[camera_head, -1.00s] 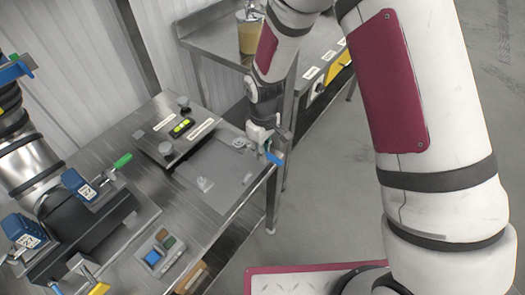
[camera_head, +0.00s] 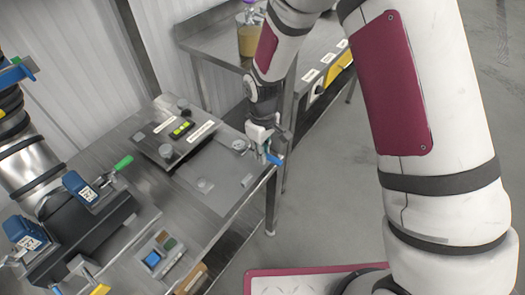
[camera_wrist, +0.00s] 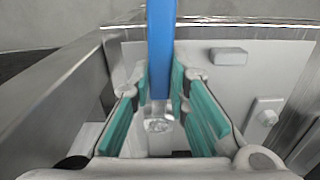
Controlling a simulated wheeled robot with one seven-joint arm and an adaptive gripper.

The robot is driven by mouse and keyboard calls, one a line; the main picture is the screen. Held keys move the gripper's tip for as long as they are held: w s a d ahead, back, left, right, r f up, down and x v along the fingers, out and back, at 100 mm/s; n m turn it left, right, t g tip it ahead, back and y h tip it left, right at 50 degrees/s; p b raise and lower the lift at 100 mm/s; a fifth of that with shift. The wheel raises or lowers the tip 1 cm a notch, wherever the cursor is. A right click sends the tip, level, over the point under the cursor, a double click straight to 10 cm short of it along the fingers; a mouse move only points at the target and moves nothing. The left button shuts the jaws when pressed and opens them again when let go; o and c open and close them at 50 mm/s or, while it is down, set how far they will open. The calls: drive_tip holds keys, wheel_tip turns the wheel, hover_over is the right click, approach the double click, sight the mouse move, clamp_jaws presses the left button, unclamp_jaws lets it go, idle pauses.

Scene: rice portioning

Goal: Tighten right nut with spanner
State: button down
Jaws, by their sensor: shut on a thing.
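My gripper (camera_head: 264,146) is at the right corner of the steel bench, low over the grey plate. It is shut on the spanner, whose blue handle (camera_head: 275,159) sticks out to the lower right. In the wrist view the blue handle (camera_wrist: 160,50) runs up between the teal finger pads of my gripper (camera_wrist: 165,100), and a shiny metal part (camera_wrist: 159,117) shows at its lower end. A small raised fitting (camera_head: 204,184) and a round fitting (camera_head: 239,145) sit on the plate. I cannot tell which is the right nut, or whether the spanner touches it.
A dark panel (camera_head: 165,148) with knobs and green-yellow lights stands behind the plate. A small tray (camera_head: 160,256) with coloured blocks is at the front. A machine with blue clamps (camera_head: 80,187) fills the left. A second steel table holds a jar (camera_head: 249,38).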

drive_tip(key=shift+r+p, duration=0.55)
drive_tip(key=shift+r, duration=1.55)
drive_tip(key=shift+s, duration=0.1)
drive_tip(key=shift+s+d, duration=0.1)
